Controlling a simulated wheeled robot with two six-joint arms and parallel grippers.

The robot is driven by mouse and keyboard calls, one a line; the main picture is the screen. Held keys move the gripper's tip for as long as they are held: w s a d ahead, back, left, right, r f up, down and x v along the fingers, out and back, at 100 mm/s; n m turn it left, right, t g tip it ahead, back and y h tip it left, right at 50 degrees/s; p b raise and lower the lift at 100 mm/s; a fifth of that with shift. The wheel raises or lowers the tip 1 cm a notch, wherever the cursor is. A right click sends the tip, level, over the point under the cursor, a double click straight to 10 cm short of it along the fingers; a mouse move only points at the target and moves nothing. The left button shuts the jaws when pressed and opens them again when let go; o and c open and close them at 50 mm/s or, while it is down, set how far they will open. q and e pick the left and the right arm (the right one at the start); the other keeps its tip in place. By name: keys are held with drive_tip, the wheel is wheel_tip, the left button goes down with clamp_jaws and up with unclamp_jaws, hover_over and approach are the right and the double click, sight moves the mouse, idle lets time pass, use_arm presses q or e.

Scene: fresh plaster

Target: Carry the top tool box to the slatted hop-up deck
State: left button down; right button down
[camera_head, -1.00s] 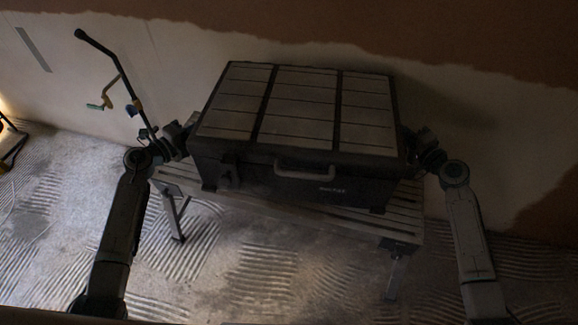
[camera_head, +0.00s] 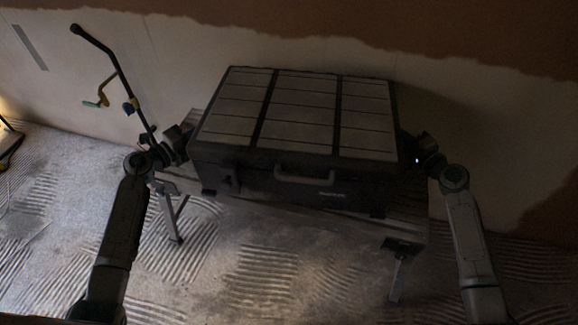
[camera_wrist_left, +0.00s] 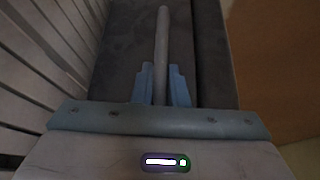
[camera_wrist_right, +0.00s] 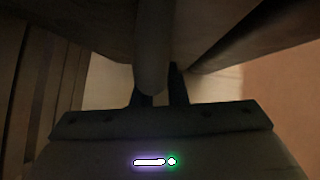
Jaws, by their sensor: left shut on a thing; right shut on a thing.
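The tool box (camera_head: 290,115), dark with a pale panelled lid and a front handle (camera_head: 304,175), is level over the slatted hop-up deck (camera_head: 405,215). I cannot tell whether its underside touches the slats. My left gripper (camera_head: 184,145) is at the box's left end, and its blue fingers (camera_wrist_left: 163,85) are shut on a grey side handle (camera_wrist_left: 162,45). My right gripper (camera_head: 412,150) is at the right end, its dark fingers (camera_wrist_right: 160,88) shut on the other side handle (camera_wrist_right: 152,65). The box hides most of the deck.
A dark pole with a crank handle (camera_head: 104,91) leans near the wall, behind my left wrist. The deck stands on thin metal legs (camera_head: 398,276) on a ridged floor (camera_head: 265,270). A part-plastered wall (camera_head: 470,120) is close behind. A yellow-edged object (camera_head: 8,140) lies far left.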

use_arm(q)
drive_tip(key=shift+f+b, duration=0.55)
use_arm(e)
drive_tip(key=shift+f, duration=0.6)
use_arm(q)
drive_tip(key=c, duration=1.6)
unclamp_jaws()
drive_tip(key=shift+c, duration=0.2)
use_arm(e)
drive_tip(key=c, duration=1.7)
unclamp_jaws()
use_arm(q)
drive_tip(key=shift+o, duration=1)
drive_tip(key=shift+s+r, duration=0.1)
use_arm(e)
drive_tip(key=shift+o, duration=1.2)
drive_tip(key=shift+s+r, duration=0.1)
drive_tip(key=shift+r, duration=0.05)
use_arm(q)
drive_tip(key=v, duration=1.2)
use_arm(e)
drive_tip(key=v, duration=1.2)
